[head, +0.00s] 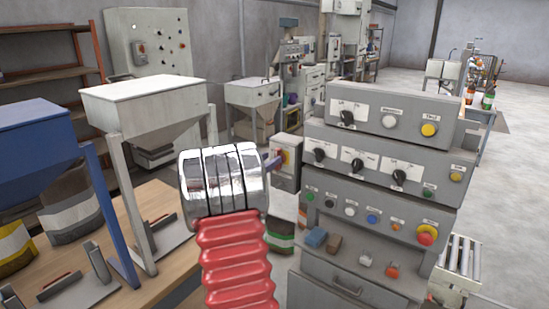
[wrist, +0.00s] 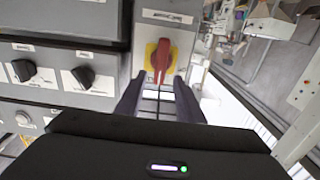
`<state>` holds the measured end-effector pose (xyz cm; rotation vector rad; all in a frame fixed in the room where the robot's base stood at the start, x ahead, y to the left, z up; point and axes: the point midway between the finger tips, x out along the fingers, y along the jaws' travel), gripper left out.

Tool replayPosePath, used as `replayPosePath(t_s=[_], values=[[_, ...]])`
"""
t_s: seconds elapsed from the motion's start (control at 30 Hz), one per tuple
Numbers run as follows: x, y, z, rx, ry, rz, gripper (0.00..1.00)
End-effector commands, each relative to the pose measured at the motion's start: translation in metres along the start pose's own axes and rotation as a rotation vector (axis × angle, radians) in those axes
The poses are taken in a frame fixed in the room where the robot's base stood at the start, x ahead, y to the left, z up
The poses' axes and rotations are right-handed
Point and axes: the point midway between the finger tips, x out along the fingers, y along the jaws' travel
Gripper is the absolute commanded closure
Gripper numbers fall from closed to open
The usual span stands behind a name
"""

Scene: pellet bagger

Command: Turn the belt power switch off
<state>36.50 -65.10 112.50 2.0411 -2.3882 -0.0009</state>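A red rotary handle on a yellow plate, which looks like the belt power switch (wrist: 161,56), sits on a grey box in the wrist view. The handle's narrow end points down in that view, toward my gripper. The label above it is too small to read. My gripper (wrist: 158,88) is open, with one dark finger on each side of the handle's lower end and visible gaps between. Nothing is held. In the head view the grey switch box (head: 285,178) stands behind my arm's chrome joint, which hides most of my gripper.
A grey control console (head: 385,155) with several black knobs, buttons and a red emergency stop stands just right of the switch box. A workbench (head: 125,215) with hoppers and bags is at the left. Small blocks lie on the console's lower ledge.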

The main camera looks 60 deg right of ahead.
Motion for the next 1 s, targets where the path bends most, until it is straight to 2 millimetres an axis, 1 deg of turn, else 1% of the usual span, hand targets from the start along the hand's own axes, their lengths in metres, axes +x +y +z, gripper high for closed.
replayPosePath(t_s=[0.03,0.1,0.27,0.4,0.63,1.0], values=[[0.009,0.001,0.0,0.0,0.001,0.003,0.66],[0.018,0.001,0.001,-0.001,0.0,0.001,0.66],[0.032,0.001,0.0,0.0,0.0,0.002,0.66],[0.036,0.001,0.0,0.0,0.0,0.001,0.66],[0.036,0.001,0.0,0.0,0.0,0.001,0.66],[0.035,0.001,0.0,0.0,0.0,0.001,0.92]])
